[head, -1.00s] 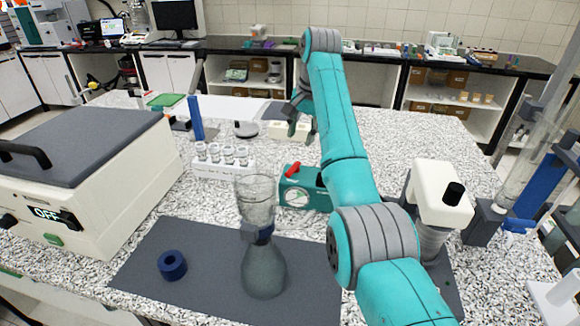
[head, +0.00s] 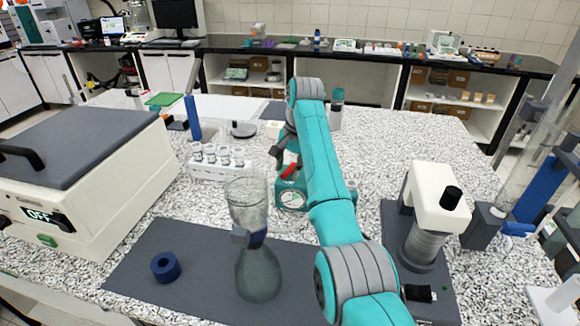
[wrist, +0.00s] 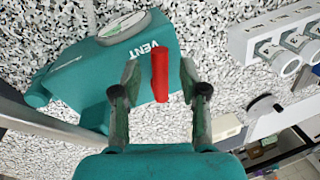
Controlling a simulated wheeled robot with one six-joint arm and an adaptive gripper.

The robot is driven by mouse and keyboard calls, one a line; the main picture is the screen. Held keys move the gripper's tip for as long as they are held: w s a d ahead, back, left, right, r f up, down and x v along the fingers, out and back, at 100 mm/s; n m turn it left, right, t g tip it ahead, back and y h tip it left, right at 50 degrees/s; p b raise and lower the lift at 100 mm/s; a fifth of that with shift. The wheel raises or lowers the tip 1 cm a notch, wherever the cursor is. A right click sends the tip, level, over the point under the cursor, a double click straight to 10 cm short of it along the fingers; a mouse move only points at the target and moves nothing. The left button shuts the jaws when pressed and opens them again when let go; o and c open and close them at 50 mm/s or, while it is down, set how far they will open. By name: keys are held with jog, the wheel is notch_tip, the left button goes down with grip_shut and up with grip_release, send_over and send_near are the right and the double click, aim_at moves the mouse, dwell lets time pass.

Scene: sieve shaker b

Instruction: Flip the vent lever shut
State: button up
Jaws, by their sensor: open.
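The vent lever (head: 289,172) is a small red handle on a teal box with a round dial, the vent unit (head: 283,193). In the head view the lever slants up to the right, and my arm hides much of the unit's right side. In the wrist view the red lever (wrist: 160,72) lies between the spread fingers of my gripper (wrist: 159,80), with a visible gap on each side. The unit (wrist: 110,75) shows the word VENT beside the lever. My gripper is open and holds nothing; in the head view (head: 280,157) it is just above the lever.
A white rack of vials (head: 220,165) stands left of the unit. A glass funnel on a filter flask (head: 258,272) and a blue ring (head: 166,267) stand on the dark mat (head: 200,240) in front. A white-topped device (head: 436,200) stands to the right.

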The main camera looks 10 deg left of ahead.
grip_shut()
jog(key=shift+d+n+g, duration=0.2)
jog(key=shift+d+n, duration=0.05)
jog(key=shift+n, duration=0.65)
jog(key=shift+d+n+g, duration=0.2)
jog(key=shift+d+n, duration=0.05)
jog(key=shift+n, duration=0.65)
grip_release()
notch_tip(320, 180, up, 7)
jog(key=d, duration=0.1)
jog(key=shift+d+r, duration=0.15)
jog(key=shift+d, duration=0.1)
jog(key=shift+w, duration=0.1)
